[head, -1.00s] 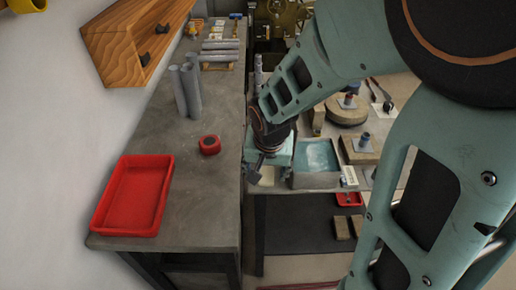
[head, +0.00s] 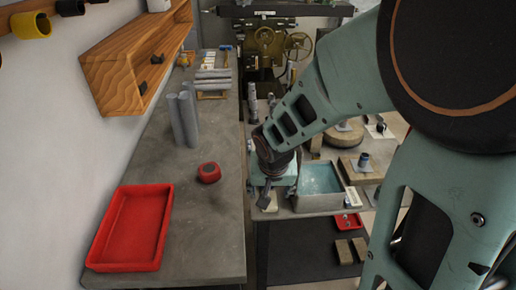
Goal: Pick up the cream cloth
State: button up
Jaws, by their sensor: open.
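A small cream patch (head: 273,207), which looks like the cream cloth, lies at the front left corner of the side table, mostly hidden by my gripper. Its shape and folds are too small to tell. My gripper (head: 265,203) points down at that corner, directly over or beside the patch. It is open, its fingers small and dark in this view. I cannot tell whether the fingertips touch the cloth.
A grey bin with blue-green contents (head: 320,180) stands right of my gripper. A pale green item (head: 287,180) is close behind it. The left bench (head: 215,230) holds a red tray (head: 132,228), a red roll (head: 209,172) and grey tubes (head: 184,120). Round wooden blocks stand farther right.

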aim_at(273, 207)
jog(key=b+x, duration=0.3)
jog(key=x, duration=0.3)
jog(key=shift+w+f+b, duration=0.1)
jog(key=shift+f+b, duration=0.15)
jog(key=shift+b, duration=0.05)
jog(key=shift+r, duration=0.1)
jog(key=shift+c, duration=0.7)
jog(key=c, duration=0.9)
